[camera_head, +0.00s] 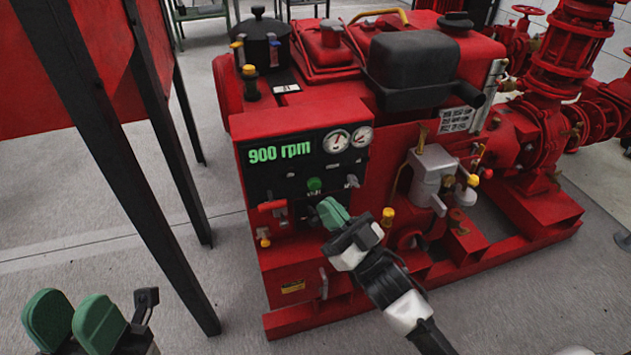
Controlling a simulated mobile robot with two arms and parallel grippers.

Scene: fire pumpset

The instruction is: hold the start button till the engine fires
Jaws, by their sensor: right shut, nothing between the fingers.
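The red engine pumpset stands in the middle, with a black control panel (262,178) on its near face. The green start button (315,184) sits low on the panel and is uncovered. A green display (280,151) above it reads 900 rpm. My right gripper (332,212) is shut and empty, its green fingertips just below and right of the button. A small gap shows between them in this view, but I cannot tell the depth. My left gripper (73,322) is at the lower left, far from the panel, its two green fingers apart with nothing between them.
Two round gauges (348,140) sit beside the display. A red-handled switch (272,205) is left of the button and a small toggle (352,181) right of it. Dark frame legs (135,190) stand on the left. Red pump pipework (560,110) is on the right. Grey floor is clear in front.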

